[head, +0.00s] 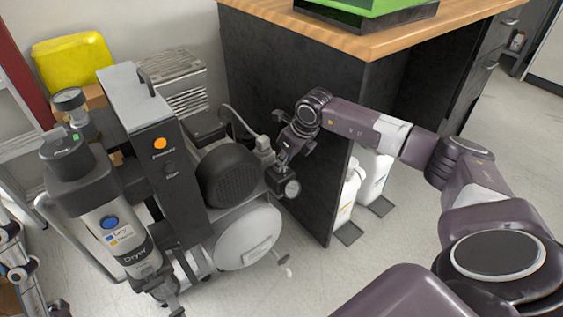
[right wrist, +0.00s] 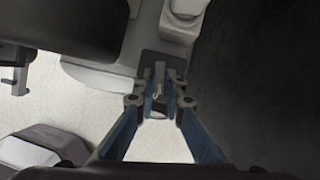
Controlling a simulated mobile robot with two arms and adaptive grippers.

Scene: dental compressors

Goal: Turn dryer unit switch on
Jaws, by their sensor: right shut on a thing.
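My right gripper (head: 284,158) is to the right of these, pointing down at the dark fitting above a round gauge (head: 292,188). In the right wrist view its fingers (right wrist: 160,90) close on a small grey part of the dark fitting (right wrist: 152,63).
A black motor housing (head: 228,176) and a white round tank (head: 247,236) lie between my right gripper and the panel. A wood-topped dark cabinet (head: 300,120) stands close behind the gripper. White bottles (head: 372,175) stand under it. Open floor lies in front.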

